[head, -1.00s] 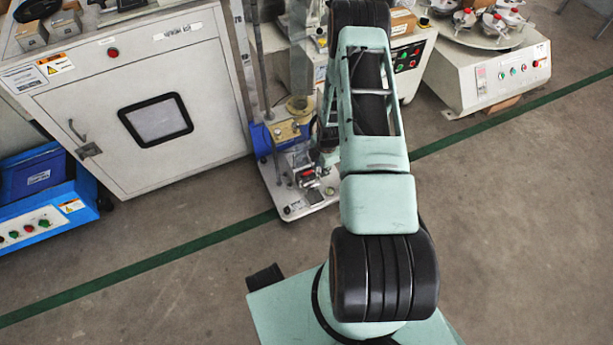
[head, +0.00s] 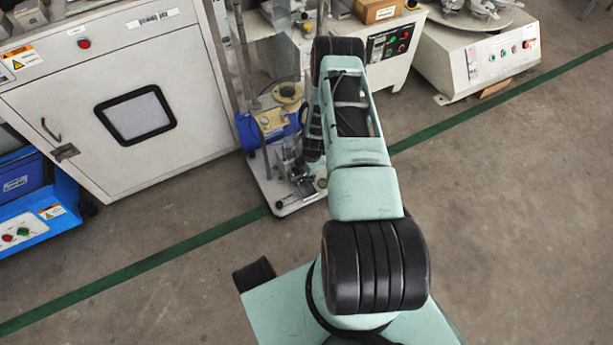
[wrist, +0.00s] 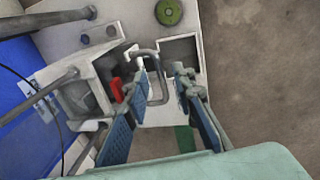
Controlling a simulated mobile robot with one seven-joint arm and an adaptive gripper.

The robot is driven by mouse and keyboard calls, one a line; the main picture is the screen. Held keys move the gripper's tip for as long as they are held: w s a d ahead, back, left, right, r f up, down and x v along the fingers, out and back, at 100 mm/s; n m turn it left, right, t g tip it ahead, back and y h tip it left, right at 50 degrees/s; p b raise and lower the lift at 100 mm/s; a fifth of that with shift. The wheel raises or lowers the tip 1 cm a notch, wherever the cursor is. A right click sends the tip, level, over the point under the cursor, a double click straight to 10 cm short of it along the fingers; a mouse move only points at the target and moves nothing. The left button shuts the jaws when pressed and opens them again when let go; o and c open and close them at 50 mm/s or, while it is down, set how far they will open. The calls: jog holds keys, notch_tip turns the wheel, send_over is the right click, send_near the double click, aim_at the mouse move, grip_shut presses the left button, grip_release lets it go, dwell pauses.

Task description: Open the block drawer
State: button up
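In the wrist view, my gripper (wrist: 163,77) is open, its two blue-padded fingers apart over a white machine base. A grey U-shaped metal handle (wrist: 164,90) shows between the fingertips, close to the left finger, which covers part of it. I cannot tell whether they touch. Beside the handle is an open square recess (wrist: 180,48); which part is the block drawer is not clear. In the head view, the small machine's white base plate (head: 283,208) stands on the floor left of my arm, and my gripper is not clearly visible.
In the wrist view, a red part (wrist: 116,89), grey rods and a blue body (wrist: 25,75) crowd the left; a green disc (wrist: 169,12) lies ahead. Floor is clear on the right. In the head view, a white cabinet (head: 185,75) and a control box (head: 393,42) stand around the machine.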

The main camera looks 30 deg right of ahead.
grip_shut()
jog(key=c, duration=0.6)
grip_release()
jog(key=o, duration=0.6)
jog(key=shift+f, duration=0.1)
notch_tip(320, 180, up, 12)
jog(key=s, duration=0.2)
jog(key=shift+s, duration=0.1)
